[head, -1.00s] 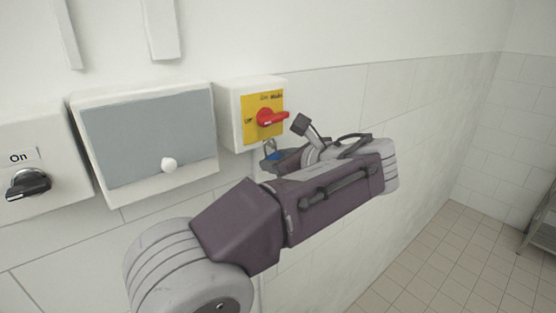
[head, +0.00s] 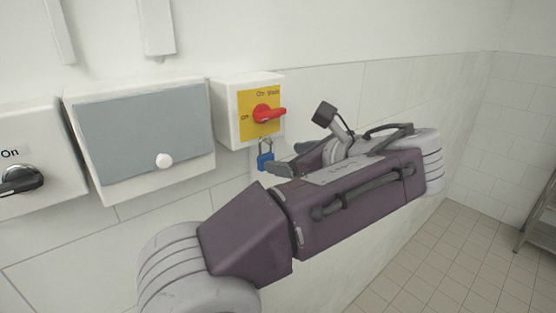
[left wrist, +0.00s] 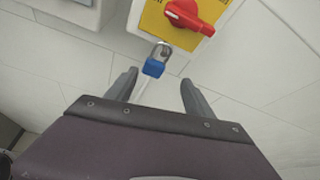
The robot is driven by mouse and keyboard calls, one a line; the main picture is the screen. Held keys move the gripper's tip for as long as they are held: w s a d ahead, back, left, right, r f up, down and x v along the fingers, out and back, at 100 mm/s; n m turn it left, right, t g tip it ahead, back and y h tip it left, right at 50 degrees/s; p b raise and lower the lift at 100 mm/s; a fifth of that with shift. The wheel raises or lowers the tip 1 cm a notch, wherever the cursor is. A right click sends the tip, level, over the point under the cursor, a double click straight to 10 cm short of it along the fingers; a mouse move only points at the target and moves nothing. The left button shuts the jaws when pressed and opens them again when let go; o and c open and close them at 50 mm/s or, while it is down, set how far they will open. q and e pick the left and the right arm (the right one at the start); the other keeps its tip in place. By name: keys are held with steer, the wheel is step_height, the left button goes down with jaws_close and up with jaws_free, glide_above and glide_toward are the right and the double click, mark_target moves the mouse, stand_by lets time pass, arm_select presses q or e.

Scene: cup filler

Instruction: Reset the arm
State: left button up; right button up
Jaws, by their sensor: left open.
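My left gripper (head: 277,168) reaches toward the tiled wall below the yellow switch box. In the left wrist view its two fingers (left wrist: 157,85) are apart with nothing between them. A blue padlock (head: 265,161) with a metal shackle hangs under the box, just beyond the fingertips; it also shows in the left wrist view (left wrist: 154,67). The red rotary handle (head: 266,112) sits on the yellow plate of the switch box (head: 229,115). My right gripper is in neither view.
Left of the switch box is a white cabinet with a grey door (head: 145,133) and a white knob (head: 163,160). Further left is a box with a black knob (head: 21,180). Open tiled floor (head: 415,257) lies to the right, with a metal rack (head: 537,218) at the edge.

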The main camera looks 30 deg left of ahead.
arm_select(q)
steer(key=v, duration=0.3)
step_height(320, 180, down, 30)
steer(key=w+n+g+h+b, duration=0.1)
steer(key=n+g+h+b, duration=0.3)
steer(key=b, duration=0.3)
steer(key=s+f+n+h+b, duration=0.3)
steer(key=f+n, duration=0.5)
steer(key=f, duration=0.4)
steer(key=s+d+f+n+g+h+b, duration=0.1)
steer(key=s+f+n+h+b, duration=0.2)
steer(key=f, duration=1)
steer(key=s+n+h, duration=0.2)
steer(key=s+n, duration=0.3)
steer(key=n, duration=0.1)
steer(key=shift+s+d+f+b, duration=0.2)
steer(key=shift+d+b, duration=0.1)
steer(key=shift+b, duration=0.05)
